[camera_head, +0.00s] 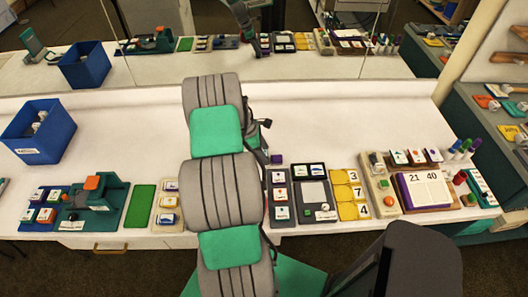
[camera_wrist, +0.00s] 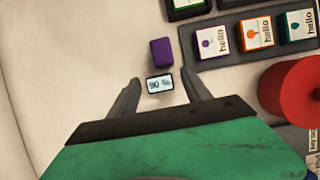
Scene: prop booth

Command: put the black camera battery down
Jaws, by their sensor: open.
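The black camera battery, a small dark-edged block with a pale face reading "90 %" (camera_wrist: 160,85), shows in the wrist view on the white tabletop. My gripper (camera_wrist: 161,78) is open, with one finger on each side of the battery and a visible gap to each. The battery appears to lie on the table, apart from both fingers. In the head view my arm hides the battery and most of the gripper.
A purple block (camera_wrist: 162,50) lies just beyond the battery; it also shows in the head view (camera_head: 277,158). A red round object (camera_wrist: 292,92) and a tray of "hello" tiles (camera_wrist: 208,64) are to the right. A blue bin (camera_head: 50,146) stands far left. White table behind is clear.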

